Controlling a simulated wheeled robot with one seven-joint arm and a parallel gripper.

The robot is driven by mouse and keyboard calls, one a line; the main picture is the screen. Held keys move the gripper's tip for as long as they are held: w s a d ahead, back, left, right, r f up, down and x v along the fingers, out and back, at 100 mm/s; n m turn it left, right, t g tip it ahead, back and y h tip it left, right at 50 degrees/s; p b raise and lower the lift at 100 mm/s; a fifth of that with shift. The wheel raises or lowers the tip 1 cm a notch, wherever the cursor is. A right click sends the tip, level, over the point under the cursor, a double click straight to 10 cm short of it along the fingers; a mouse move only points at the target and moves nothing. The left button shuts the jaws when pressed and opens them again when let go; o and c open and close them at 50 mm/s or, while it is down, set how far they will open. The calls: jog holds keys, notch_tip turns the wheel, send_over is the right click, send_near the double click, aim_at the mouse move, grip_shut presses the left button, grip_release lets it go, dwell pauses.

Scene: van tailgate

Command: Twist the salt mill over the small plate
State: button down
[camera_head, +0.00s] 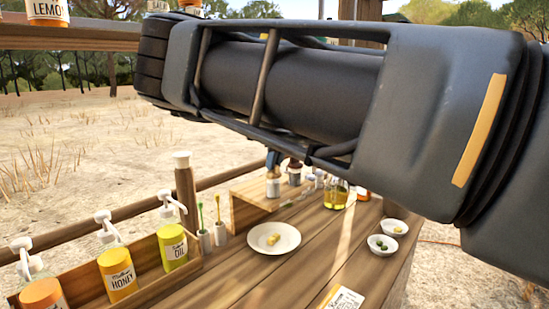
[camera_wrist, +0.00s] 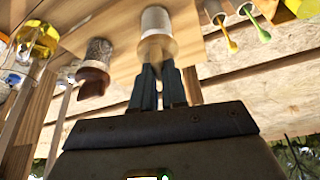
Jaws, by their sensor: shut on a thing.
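The salt mill (camera_head: 273,189), pale with a light wooden top, appears upright on the raised wooden shelf behind the small plate. It also shows in the wrist view (camera_wrist: 156,24). My gripper (camera_head: 273,160) is above it, with its blue-grey fingers (camera_wrist: 158,75) shut on the mill's top. The small white plate (camera_head: 290,246) lies on the wooden counter, in front of the shelf and apart from the mill. It holds a few yellow pieces (camera_head: 273,239). My arm hides much of the upper middle and right.
A dark-topped mill (camera_wrist: 95,72) stands close beside the salt mill. An oil bottle (camera_head: 336,194) is to its right. Two small bowls (camera_head: 382,248) sit at the right. Cups with green and yellow utensils (camera_head: 220,233) and a bottle rack (camera_head: 150,290) are at left.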

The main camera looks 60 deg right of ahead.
jog(key=shift+m+g+h+p, duration=0.3)
jog(key=shift+m+h+p, duration=0.1)
jog(key=shift+m+p, duration=1.15)
jog(key=shift+a+m+p, duration=0.1)
jog(key=shift+m+p, duration=0.15)
jog(key=shift+p, duration=0.2)
jog(key=m+g+h+p, duration=0.1)
jog(key=m, duration=0.2)
jog(key=shift+w+m, duration=0.1)
jog(key=shift+m, duration=0.3)
jog(key=m+g, duration=0.2)
jog(key=m, duration=0.2)
jog(key=shift+w+p, duration=0.15)
jog(key=shift+p, duration=0.15)
jog(key=m+g, duration=0.1)
jog(key=m, duration=0.4)
jog(key=shift+w+g, duration=0.15)
jog(key=shift+g, duration=0.25)
jog(key=c, duration=1.2)
grip_release()
jog(key=shift+o, duration=0.2)
